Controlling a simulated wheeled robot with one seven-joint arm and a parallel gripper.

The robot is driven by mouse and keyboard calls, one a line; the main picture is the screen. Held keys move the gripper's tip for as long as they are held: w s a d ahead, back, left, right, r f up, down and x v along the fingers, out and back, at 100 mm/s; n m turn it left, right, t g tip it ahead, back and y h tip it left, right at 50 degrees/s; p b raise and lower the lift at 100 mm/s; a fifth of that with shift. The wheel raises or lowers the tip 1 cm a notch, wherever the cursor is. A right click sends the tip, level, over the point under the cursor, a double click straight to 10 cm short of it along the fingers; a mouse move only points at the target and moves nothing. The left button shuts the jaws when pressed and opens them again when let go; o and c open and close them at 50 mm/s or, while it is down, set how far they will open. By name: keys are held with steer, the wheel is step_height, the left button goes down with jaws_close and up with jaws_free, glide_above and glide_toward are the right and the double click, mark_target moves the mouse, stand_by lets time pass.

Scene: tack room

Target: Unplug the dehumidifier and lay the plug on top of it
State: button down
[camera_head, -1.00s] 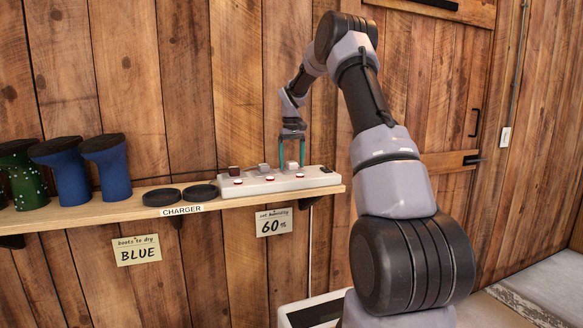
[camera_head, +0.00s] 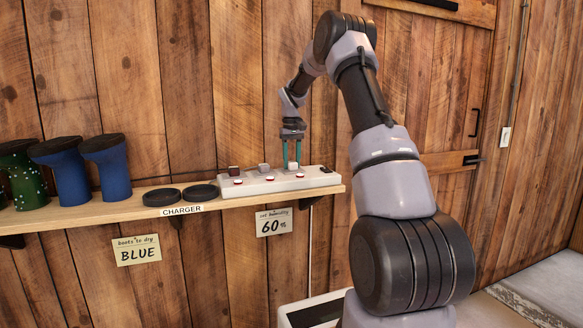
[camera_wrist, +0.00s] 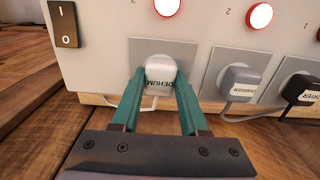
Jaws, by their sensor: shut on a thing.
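The white plug marked "DEHUM" (camera_wrist: 160,73) sits in a socket at the end of the white power strip (camera_wrist: 100,45) nearest the black rocker switch, in the wrist view. My gripper (camera_wrist: 158,90) is shut on this plug, one green finger on each side. The dehumidifier (camera_head: 312,312) is probably the white box with a dark top panel at the bottom, partly hidden by my arm.
A grey plug marked "CHARGER" (camera_wrist: 240,80) and a dark plug marked "DRYER" (camera_wrist: 300,88) sit in neighbouring sockets. The strip stands on a wooden shelf (camera_head: 120,208) with two black round pads (camera_head: 162,197) and several boots (camera_head: 65,170) to the left.

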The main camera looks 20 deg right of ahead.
mark_target(292, 162)
steer(key=shift+r, duration=0.1)
steer(key=shift+r, duration=2.9)
